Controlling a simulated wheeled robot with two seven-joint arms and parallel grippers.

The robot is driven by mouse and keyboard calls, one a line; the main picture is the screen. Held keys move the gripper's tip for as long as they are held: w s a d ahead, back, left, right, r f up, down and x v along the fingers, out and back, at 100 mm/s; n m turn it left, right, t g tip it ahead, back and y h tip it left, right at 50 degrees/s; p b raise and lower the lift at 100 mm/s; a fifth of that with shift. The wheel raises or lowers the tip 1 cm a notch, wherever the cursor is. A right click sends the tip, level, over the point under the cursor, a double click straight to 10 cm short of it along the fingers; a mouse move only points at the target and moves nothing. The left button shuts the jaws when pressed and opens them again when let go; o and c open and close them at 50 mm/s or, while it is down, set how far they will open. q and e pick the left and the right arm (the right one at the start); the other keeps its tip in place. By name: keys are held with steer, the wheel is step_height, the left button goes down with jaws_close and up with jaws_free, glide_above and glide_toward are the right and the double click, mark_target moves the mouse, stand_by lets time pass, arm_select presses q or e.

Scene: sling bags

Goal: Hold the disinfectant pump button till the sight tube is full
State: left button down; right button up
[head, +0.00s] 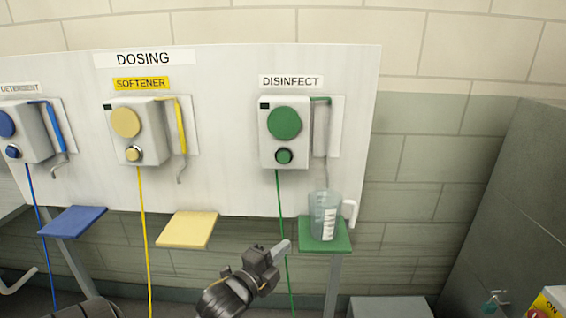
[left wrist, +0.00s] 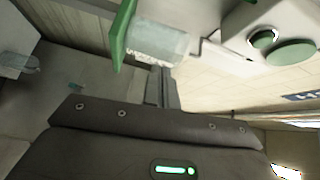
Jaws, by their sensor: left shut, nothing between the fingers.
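The disinfectant pump (head: 263,145) is a pale box under the DISINFECT label, with a large green disc (head: 284,122) and a smaller dark-ringed green button (head: 284,156) below it. Beside it, the sight tube (head: 320,135) looks pale grey under a green top piece; its fill level is too small to tell. A clear jug (head: 324,215) stands upright on a green shelf (head: 340,244), below the spout. My left gripper (head: 284,246) is shut and empty, below the pump and left of the jug. In the left wrist view, the button (left wrist: 263,38) is apart from the fingers (left wrist: 162,88).
Softener (head: 115,140) and detergent (head: 28,145) pumps hang to the left, with yellow (head: 187,229) and blue (head: 72,221) shelves below. A green hose (head: 280,215) runs down near my gripper. A yellow ON switch box (head: 550,302) is at lower right.

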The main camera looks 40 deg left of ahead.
mark_target(287, 155)
arm_select(q)
step_height(287, 155, up, 18)
steer(key=a+m+t+h+p, duration=0.1)
steer(key=m+t+p, duration=0.3)
steer(key=m+p, duration=0.1)
steer(key=shift+s+f+m+t+h, duration=0.2)
steer(key=shift+m+t+h, duration=0.1)
steer(key=shift+m+h, duration=0.15)
arm_select(e)
steer(key=s+d+r, duration=0.1)
steer(key=s+r, duration=0.1)
steer(key=s, duration=0.6)
steer(key=shift+s+d+g, duration=0.2)
steer(key=shift+s+g, duration=0.05)
steer(key=shift+g, duration=0.05)
arm_select(q)
steer(key=shift+w+a, duration=0.1)
steer(key=shift+w+a+b, duration=0.15)
steer(key=shift+w+a, duration=0.7)
steer(key=shift+w, duration=0.3)
steer(key=shift+w+a+b, duration=0.1)
steer(key=shift+w+a, duration=0.8)
steer(key=shift+w, duration=0.25)
steer(key=shift+w+a+b, duration=0.15)
steer(key=shift+w+a, duration=0.7)
steer(key=shift+w, duration=0.3)
arm_select(e)
steer(key=shift+f, duration=0.35)
